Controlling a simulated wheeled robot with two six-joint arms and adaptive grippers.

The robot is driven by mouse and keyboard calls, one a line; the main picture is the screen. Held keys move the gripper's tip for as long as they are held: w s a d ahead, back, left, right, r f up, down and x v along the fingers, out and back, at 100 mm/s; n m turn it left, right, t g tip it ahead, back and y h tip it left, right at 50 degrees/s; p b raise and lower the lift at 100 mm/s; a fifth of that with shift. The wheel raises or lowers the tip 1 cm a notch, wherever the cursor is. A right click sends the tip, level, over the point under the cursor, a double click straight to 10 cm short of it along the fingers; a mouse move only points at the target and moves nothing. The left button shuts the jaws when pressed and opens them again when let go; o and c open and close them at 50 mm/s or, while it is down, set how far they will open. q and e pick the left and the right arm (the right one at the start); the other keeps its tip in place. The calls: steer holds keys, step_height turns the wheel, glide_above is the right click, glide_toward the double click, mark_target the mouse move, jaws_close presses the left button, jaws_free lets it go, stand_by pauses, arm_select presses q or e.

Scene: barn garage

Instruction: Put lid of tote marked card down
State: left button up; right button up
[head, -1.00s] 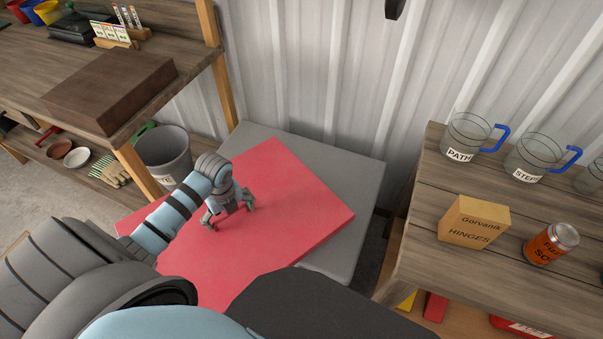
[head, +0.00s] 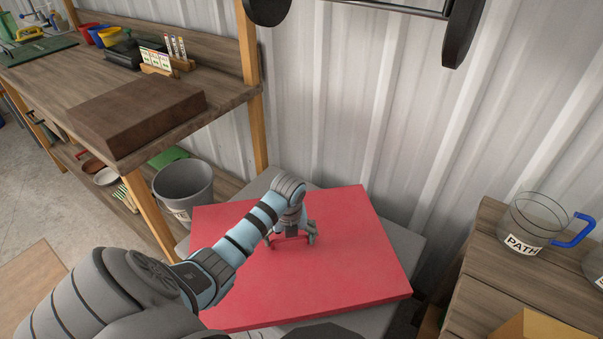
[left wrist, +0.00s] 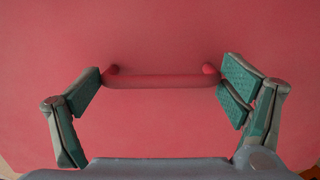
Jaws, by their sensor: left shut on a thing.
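The lid is a flat red panel (head: 345,240) with a red bar handle (left wrist: 160,82) on its top. It is in the middle of the head view and fills most of the left wrist view. My left gripper (head: 291,239) is shut on the handle, with a green-padded finger at each end of the bar in the left wrist view (left wrist: 160,90). The lid lies over a grey surface (head: 405,245) and sits at an angle to it. I cannot tell whether they touch. No tote marking or card is readable. My right gripper is not in view.
A wooden workbench (head: 225,92) stands at the left with a brown box (head: 135,112) near its edge. A grey bucket (head: 185,188) is close to the lid's left corner. A wooden table (head: 480,275) with a mug marked PATH (head: 535,222) is at the right. A corrugated wall is behind.

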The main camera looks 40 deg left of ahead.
mark_target(300, 234)
arm_select(q)
steer(key=w, duration=0.1)
steer(key=w+b, duration=0.1)
steer(key=w, duration=0.1)
steer(key=w+b, duration=0.1)
steer(key=w, duration=0.1)
steer(key=shift+w+a+f, duration=0.1)
steer(key=shift+a+f, duration=0.05)
steer(key=shift+a, duration=0.1)
steer(key=shift+f, duration=0.25)
step_height(300, 234, down, 3)
steer(key=shift+r+b, duration=0.1)
steer(key=shift+b, duration=0.85)
steer(key=o, duration=1.7)
steer(key=shift+c, duration=0.2)
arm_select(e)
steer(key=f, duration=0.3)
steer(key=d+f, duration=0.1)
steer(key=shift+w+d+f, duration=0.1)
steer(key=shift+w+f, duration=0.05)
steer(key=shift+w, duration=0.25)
